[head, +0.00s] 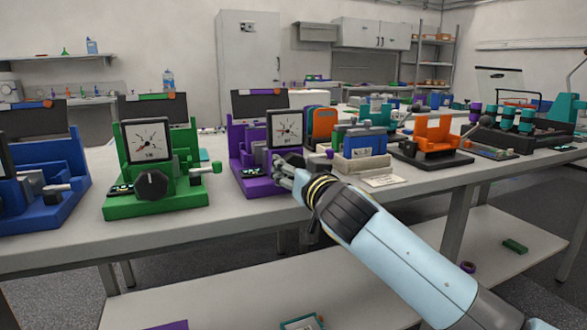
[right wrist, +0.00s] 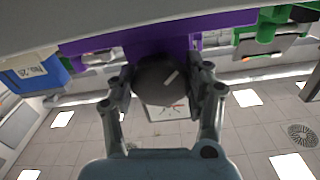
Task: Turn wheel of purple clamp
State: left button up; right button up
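The purple clamp (head: 252,187) stands on the bench near its front edge, with a dial gauge (head: 286,129) above it. My right gripper (head: 283,172) reaches in from the lower right to its front and hides the wheel in the head view. In the right wrist view, the purple clamp (right wrist: 150,38) is at the top. Its dark round wheel (right wrist: 158,82), with a pale mark, lies between the two fingers of my right gripper (right wrist: 165,82). The fingertips flank the wheel closely on both sides; I cannot tell if they press on it. My left gripper is out of view.
A green clamp (head: 155,200) with a black wheel stands left of the purple one, and a blue clamp (head: 40,200) farther left. A blue-and-cream device (head: 365,150) and an orange clamp (head: 433,135) stand to the right. The bench front edge is clear.

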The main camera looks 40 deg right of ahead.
jog(key=c, duration=0.6)
jog(key=shift+o, duration=0.2)
jog(key=m+b, duration=0.2)
jog(key=b, duration=0.1)
jog(key=shift+f+m, duration=0.25)
jog(key=shift+m, duration=0.15)
jog(key=shift+r+m, duration=0.2)
jog(key=shift+m, duration=0.4)
jog(key=o, duration=1.2)
jog(key=shift+s, duration=0.15)
jog(key=v, duration=1.1)
jog(key=shift+s+a, duration=0.2)
jog(key=shift+s, duration=0.2)
